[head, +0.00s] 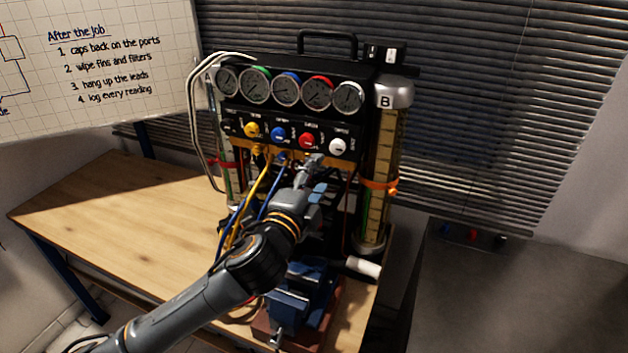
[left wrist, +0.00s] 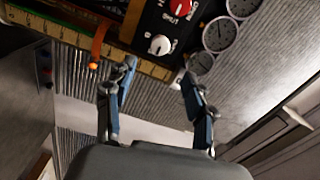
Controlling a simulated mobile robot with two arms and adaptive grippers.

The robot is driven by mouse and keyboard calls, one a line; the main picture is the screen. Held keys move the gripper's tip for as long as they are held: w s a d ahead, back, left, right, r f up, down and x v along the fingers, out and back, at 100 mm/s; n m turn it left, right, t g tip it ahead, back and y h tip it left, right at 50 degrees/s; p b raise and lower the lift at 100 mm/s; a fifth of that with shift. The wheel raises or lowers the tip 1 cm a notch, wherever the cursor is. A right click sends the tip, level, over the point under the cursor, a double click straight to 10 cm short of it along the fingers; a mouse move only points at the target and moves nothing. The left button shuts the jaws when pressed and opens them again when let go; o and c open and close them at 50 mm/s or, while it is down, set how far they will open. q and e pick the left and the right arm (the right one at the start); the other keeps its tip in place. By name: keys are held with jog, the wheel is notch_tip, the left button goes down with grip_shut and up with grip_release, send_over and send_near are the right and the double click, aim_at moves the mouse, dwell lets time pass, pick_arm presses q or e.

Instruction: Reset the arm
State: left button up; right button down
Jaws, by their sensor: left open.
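My left arm reaches in from the lower left in the head view, and its gripper (head: 310,172) is in front of the gauge rig (head: 290,112), just below the row of knobs. In the left wrist view the left gripper (left wrist: 158,75) is open, with nothing between its fingers. The white knob (left wrist: 159,44) and the red knob (left wrist: 181,7) show beyond the fingertips. In the head view the yellow knob (head: 252,129), blue knob (head: 278,133), red knob (head: 307,139) and white knob (head: 338,146) sit under several round gauges (head: 287,88). My right gripper is not in view.
The rig stands on a wooden table (head: 110,205); its left part is clear. A blue vise (head: 300,290) is in front of the rig. Yellow and blue hoses (head: 250,195) hang beside the gripper. A glass column marked B (head: 378,210) stands at right. A grey surface (head: 500,290) lies beyond.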

pick_arm(q)
jog(key=shift+s+a, duration=0.2)
jog(key=shift+s, duration=0.25)
